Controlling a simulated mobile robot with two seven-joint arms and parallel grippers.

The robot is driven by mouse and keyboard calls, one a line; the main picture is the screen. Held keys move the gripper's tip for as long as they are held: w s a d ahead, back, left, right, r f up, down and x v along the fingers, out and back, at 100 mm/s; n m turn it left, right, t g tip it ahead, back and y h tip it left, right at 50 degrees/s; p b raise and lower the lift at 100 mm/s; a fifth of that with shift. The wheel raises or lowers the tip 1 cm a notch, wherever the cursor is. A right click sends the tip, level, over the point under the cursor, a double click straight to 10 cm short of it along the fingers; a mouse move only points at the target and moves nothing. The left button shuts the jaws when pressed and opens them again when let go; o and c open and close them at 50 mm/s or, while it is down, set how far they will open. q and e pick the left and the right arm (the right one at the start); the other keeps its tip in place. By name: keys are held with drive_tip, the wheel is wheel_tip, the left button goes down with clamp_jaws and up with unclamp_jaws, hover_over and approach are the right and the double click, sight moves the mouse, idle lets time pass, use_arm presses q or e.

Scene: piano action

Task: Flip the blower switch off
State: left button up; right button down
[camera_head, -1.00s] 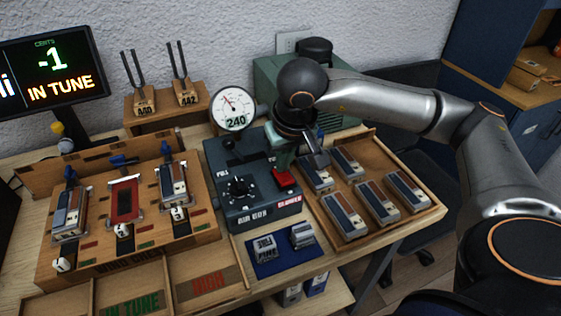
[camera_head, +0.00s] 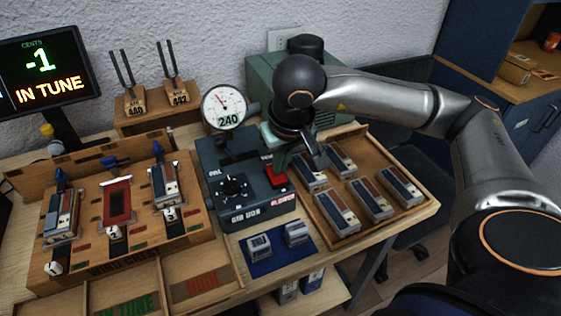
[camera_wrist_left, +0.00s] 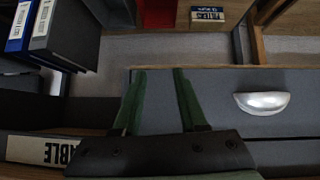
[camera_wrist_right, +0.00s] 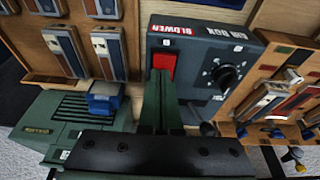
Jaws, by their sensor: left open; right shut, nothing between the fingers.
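The red blower switch (camera_head: 277,176) is on the right side of the dark air box (camera_head: 225,207), above a red BLOWER label. In the right wrist view the switch (camera_wrist_right: 164,62) lies just beyond my fingertips. My right gripper (camera_head: 284,166) is shut and empty, its green fingers pointing down at the far edge of the switch. In the right wrist view the shut fingers (camera_wrist_right: 160,76) overlap the switch's near edge; I cannot tell whether they touch. The switch's tilt is unclear. My left gripper (camera_wrist_left: 155,72) is open and empty in front of a grey drawer, outside the head view.
A pressure gauge (camera_head: 224,107) reading 240 stands behind the air box. A wooden tray (camera_head: 352,233) of reed blocks is close on the right. A blue mat (camera_head: 283,259) with two small metal blocks lies in front. A green blower unit (camera_head: 262,78) stands behind.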

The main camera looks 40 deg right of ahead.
sight(281, 179)
drive_tip(key=v, duration=0.1)
drive_tip(key=p+v, duration=0.1)
drive_tip(key=v, duration=0.1)
drive_tip(key=p+v, duration=0.1)
drive_tip(key=shift+w+r, duration=0.25)
drive_tip(key=shift+r, duration=0.05)
use_arm(q)
drive_tip(key=shift+s+a+r+y, duration=0.3)
drive_tip(key=shift+s+a+r, duration=0.25)
drive_tip(key=shift+a+r, duration=0.2)
use_arm(e)
drive_tip(key=s+v, duration=0.1)
drive_tip(key=v, duration=0.7)
drive_tip(key=shift+r, duration=0.25)
